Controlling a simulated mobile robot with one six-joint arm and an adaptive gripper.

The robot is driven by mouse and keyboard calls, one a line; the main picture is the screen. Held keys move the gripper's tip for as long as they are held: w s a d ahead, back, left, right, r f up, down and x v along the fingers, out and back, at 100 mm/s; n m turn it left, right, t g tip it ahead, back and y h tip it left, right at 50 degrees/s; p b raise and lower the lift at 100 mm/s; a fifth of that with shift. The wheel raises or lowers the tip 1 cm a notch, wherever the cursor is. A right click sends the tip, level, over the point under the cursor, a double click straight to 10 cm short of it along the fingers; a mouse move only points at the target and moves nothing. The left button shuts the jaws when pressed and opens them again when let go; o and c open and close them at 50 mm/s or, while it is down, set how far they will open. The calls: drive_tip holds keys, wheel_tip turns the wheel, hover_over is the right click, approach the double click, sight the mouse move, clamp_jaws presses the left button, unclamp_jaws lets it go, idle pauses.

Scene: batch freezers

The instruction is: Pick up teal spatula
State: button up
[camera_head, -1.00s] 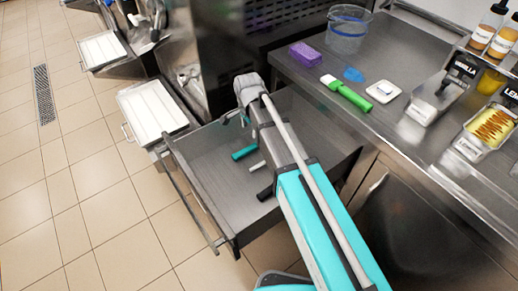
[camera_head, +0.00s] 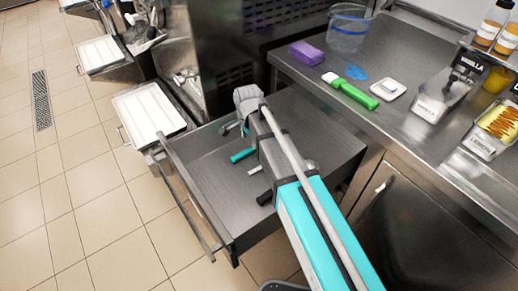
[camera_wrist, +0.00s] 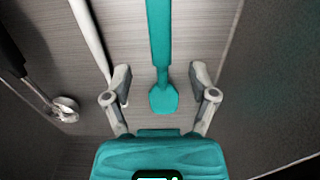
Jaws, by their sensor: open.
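The teal spatula (camera_wrist: 160,45) lies in the open drawer (camera_head: 205,180). In the wrist view it runs from the top edge down to its wide end, near the picture's middle. In the head view a teal length of it (camera_head: 242,155) shows left of my arm; the rest is hidden. My gripper (camera_wrist: 161,76) is open and empty, its two fingers on either side of the spatula with a gap on each side. I cannot tell how far above the drawer floor the fingertips are.
A white-handled tool (camera_wrist: 88,35) lies close to the left finger. A black-handled scoop (camera_wrist: 64,108) lies further left. A drawer wall (camera_wrist: 228,45) stands right of the spatula. On the counter are a green spatula (camera_head: 352,92), a purple block (camera_head: 307,53) and a clear tub (camera_head: 347,30).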

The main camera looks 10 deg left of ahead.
sight(249, 150)
drive_tip(key=shift+f, duration=0.15)
drive_tip(key=shift+s+a+f+b, duration=0.15)
drive_tip(key=shift+f+b, duration=2.3)
drive_tip(key=shift+b, duration=0.2)
clamp_jaws()
